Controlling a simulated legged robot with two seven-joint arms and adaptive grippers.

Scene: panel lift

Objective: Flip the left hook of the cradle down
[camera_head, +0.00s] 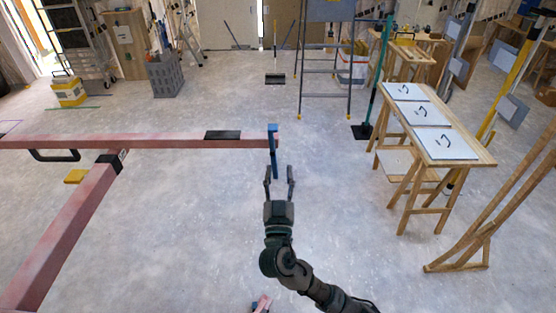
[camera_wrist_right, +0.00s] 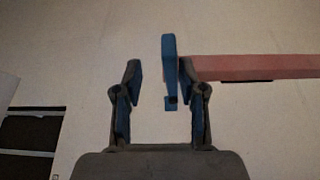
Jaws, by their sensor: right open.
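The cradle is a frame of red beams (camera_head: 190,142) on the left in the head view. A blue hook (camera_head: 273,140) sits at the right end of its far beam. The hook also shows in the right wrist view (camera_wrist_right: 169,60), as an upright bar with a small lip at its lower end, beside the red beam end (camera_wrist_right: 250,67). My right gripper (camera_head: 279,172) is open and empty just in front of the hook. In the right wrist view the hook appears between its fingertips (camera_wrist_right: 165,78), nearer the right finger; contact cannot be told. My left gripper is out of view.
A wooden table (camera_head: 483,159) with white panels (camera_head: 445,142) stands at the right. A ladder (camera_head: 325,75) and a grey crate (camera_head: 166,75) stand further back. A small red and blue piece (camera_head: 261,304) shows at the bottom edge. The floor around my right gripper is clear.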

